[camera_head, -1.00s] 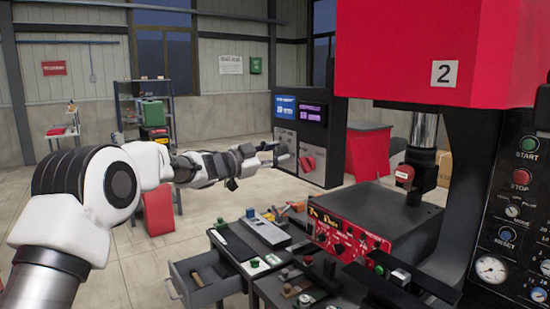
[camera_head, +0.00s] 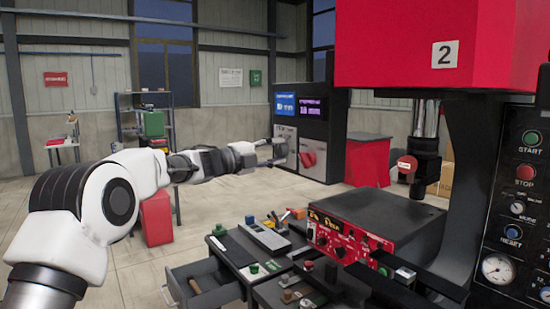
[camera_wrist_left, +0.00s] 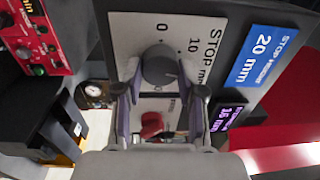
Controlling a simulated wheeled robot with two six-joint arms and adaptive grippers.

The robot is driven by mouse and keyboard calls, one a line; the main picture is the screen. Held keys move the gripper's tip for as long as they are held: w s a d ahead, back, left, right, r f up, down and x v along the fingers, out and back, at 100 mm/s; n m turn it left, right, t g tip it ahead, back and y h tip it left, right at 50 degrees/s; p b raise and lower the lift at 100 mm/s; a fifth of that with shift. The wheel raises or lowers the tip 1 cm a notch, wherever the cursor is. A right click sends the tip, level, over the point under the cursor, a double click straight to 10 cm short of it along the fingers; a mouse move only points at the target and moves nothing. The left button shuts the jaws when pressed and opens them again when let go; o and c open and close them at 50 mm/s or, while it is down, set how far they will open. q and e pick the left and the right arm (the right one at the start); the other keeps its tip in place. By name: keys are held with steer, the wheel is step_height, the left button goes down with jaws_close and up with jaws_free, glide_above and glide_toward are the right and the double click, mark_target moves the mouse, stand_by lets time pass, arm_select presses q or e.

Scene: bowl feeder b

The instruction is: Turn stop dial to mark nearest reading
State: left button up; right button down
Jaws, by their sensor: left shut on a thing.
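The stop dial (camera_wrist_left: 160,67) is a dark round knob on a light plate (camera_wrist_left: 197,42) marked STOP mm, with 0 and 10 readable. My left gripper (camera_wrist_left: 160,78) has a finger on each side of the dial and is shut on it. In the head view the left gripper (camera_head: 274,151) is at the front of the dark cabinet, and the dial is hard to make out there. A blue display (camera_wrist_left: 264,56) reads STOP HEIGHT 20 mm. A smaller purple display (camera_wrist_left: 224,119) ends in mm; its number is unclear. The dial's pointer is not clear. My right gripper is not in view.
A red knob (camera_head: 308,160) sits on the cabinet (camera_head: 324,135) close to the left gripper. The red press head (camera_head: 400,50) and its control panel (camera_head: 515,215) stand at right. A cluttered bench (camera_head: 230,250) with an open drawer is below the arm.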

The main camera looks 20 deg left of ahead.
arm_select(q)
steer(key=shift+f+m+b, duration=0.2)
steer(key=shift+m+b, duration=0.35)
steer(key=shift+m, duration=1.15)
steer(key=o, duration=1.1)
steer(key=shift+o, duration=0.2)
steer(key=shift+r, duration=0.1)
steer(key=v, duration=1.1)
steer(key=shift+s+a, duration=0.3)
